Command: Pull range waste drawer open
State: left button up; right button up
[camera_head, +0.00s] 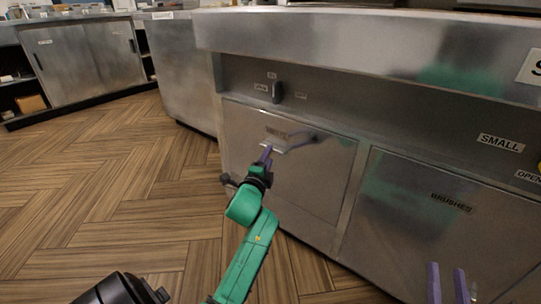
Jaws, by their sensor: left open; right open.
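The steel range front has a square drawer panel (318,185) at its left, with a small label that is too blurred to read. I take this panel for the waste drawer; its face looks flush with the range front. My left gripper (265,155), with purple fingers on a green arm, is at the left end of this handle. Its fingers are open; I cannot tell whether they touch the handle. My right gripper (447,284) is open and empty at the bottom right, in front of the brushes panel.
A second panel labelled "BRUSHES" (440,220) is to the right. A dark knob or latch (277,92) sits above the left panel, under the overhanging steel counter edge (370,45). Wood-patterned floor (130,200) is clear at left. A steel cabinet (85,60) stands at the back left.

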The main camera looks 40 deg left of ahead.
pick_arm(q)
jog(key=b+x, duration=0.1)
jog(key=x, duration=0.2)
grip_shut()
pick_arm(e)
notch_tip(320, 180, up, 11)
jog(key=d+n+t+y, duration=0.1)
jog(key=t, duration=0.2)
jog(key=shift+d+t, duration=0.2)
jog(key=shift+t, duration=0.1)
dwell(0.6)
